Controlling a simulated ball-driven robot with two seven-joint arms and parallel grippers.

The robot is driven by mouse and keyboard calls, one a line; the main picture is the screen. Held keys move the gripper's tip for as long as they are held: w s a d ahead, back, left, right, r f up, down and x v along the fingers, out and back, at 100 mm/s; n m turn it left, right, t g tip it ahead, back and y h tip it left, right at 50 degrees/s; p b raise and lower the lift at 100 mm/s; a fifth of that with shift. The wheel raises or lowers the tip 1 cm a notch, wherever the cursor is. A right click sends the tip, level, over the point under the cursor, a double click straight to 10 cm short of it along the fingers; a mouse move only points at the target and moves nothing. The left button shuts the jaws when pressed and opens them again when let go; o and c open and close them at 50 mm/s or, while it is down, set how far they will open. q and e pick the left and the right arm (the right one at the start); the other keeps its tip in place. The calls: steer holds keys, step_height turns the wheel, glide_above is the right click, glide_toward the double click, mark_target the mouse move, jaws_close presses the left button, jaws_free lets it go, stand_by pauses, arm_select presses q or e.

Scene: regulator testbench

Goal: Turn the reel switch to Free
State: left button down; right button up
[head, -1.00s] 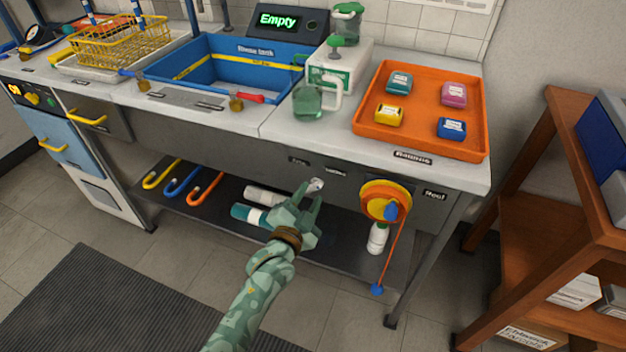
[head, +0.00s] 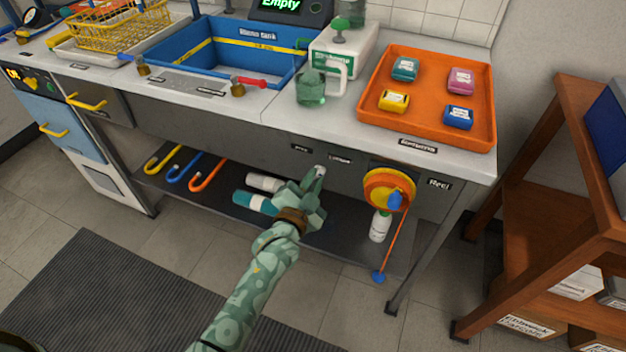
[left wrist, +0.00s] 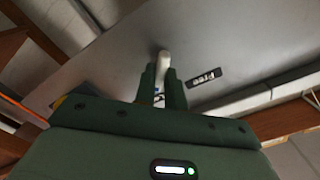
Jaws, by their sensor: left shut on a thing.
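The reel switch (left wrist: 163,58) is a small pale knob on the grey front panel of the bench. It also shows in the head view (head: 320,170), below and between two dark labels, with the gripper covering part of it. My left gripper (left wrist: 162,82) is shut on the switch, one finger on each side of it. In the head view the left gripper (head: 314,183) reaches up to the panel from below. The right label (head: 340,160) is too blurred to read surely. My right gripper is not in view.
A yellow and orange reel (head: 388,188) with a hanging orange cord is right of the switch, beside a Reel label (head: 438,184). A lower shelf (head: 340,245) holds bottles and coloured hooks. An orange tray (head: 480,130) sits on the bench. A wooden rack (head: 560,180) stands at the right.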

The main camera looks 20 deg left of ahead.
arm_select(q)
steer(key=shift+f+n+p, duration=0.1)
steer(key=shift+n+p, duration=3.15)
steer(key=shift+n, duration=5.45)
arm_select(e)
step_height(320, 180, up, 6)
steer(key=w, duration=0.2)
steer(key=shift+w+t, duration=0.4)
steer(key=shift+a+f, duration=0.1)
arm_select(q)
steer(key=c, duration=1.5)
jaws_free()
steer(key=shift+o, duration=0.2)
steer(key=shift+s, duration=0.1)
steer(key=s+p, duration=0.5)
steer(key=s, duration=1.1)
steer(key=shift+a, duration=0.35)
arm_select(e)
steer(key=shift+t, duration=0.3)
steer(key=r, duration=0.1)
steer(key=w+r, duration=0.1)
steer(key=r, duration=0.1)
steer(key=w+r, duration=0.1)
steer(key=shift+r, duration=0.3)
